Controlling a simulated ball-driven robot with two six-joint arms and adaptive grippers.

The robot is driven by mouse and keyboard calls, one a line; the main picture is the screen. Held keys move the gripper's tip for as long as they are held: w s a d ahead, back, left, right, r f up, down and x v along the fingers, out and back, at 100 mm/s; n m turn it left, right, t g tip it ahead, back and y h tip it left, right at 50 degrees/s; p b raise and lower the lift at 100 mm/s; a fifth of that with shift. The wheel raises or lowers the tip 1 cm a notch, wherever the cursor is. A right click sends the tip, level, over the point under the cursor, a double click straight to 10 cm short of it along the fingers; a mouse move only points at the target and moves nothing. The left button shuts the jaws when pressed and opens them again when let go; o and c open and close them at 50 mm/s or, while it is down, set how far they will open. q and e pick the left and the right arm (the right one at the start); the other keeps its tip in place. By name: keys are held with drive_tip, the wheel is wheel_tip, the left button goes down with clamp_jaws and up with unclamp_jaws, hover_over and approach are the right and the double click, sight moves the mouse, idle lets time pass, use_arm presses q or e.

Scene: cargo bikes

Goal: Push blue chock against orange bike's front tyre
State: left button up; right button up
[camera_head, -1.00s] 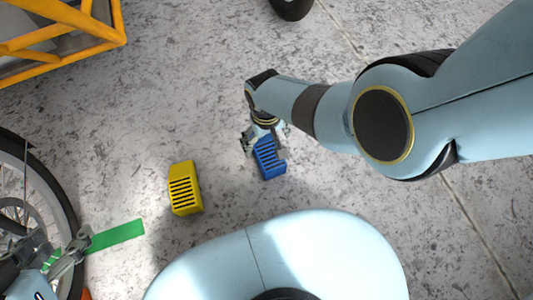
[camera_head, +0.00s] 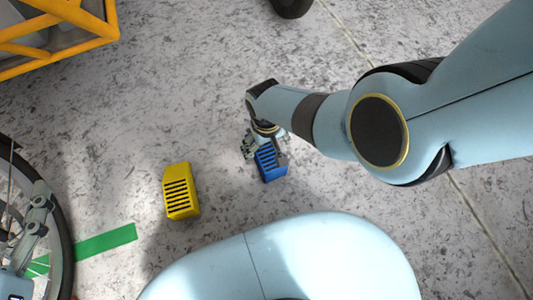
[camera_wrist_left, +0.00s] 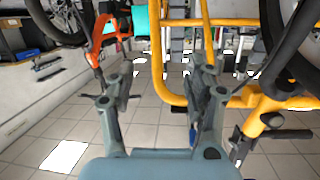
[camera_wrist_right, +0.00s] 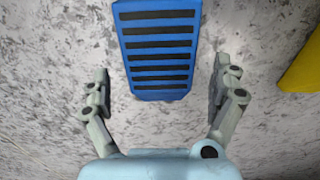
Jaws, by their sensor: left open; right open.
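The blue chock (camera_head: 270,165) lies on the floor in the head view, its upper end covered by my right gripper (camera_head: 264,141). In the right wrist view the slatted blue chock (camera_wrist_right: 158,45) reaches between the fingers of the open right gripper (camera_wrist_right: 162,78), with a gap on each side. A spoked wheel with a black tyre (camera_head: 66,240) stands at the left edge of the head view. My left gripper (camera_head: 38,212) is in front of this wheel. The left wrist view shows it open and empty (camera_wrist_left: 160,85), with an orange bike frame (camera_wrist_left: 104,32) beyond.
A yellow chock (camera_head: 180,190) lies between the wheel and the blue chock. A green floor strip (camera_head: 105,242) runs beside the tyre. A yellow-orange frame (camera_head: 60,22) is at the upper left and a black round object (camera_head: 291,6) at the top.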

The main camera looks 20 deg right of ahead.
drive_tip(key=shift+f+b, duration=0.7)
drive_tip(key=shift+f, duration=0.25)
use_arm(q)
drive_tip(key=w+d+r+m+t+h, duration=0.1)
drive_tip(key=w+r+t, duration=0.3)
drive_tip(key=r, duration=0.6)
drive_tip(key=shift+w+t, duration=0.3)
drive_tip(key=shift+w, duration=0.1)
drive_tip(key=shift+r, duration=0.1)
use_arm(e)
drive_tip(key=c, duration=1.8)
drive_tip(key=shift+o, duration=0.2)
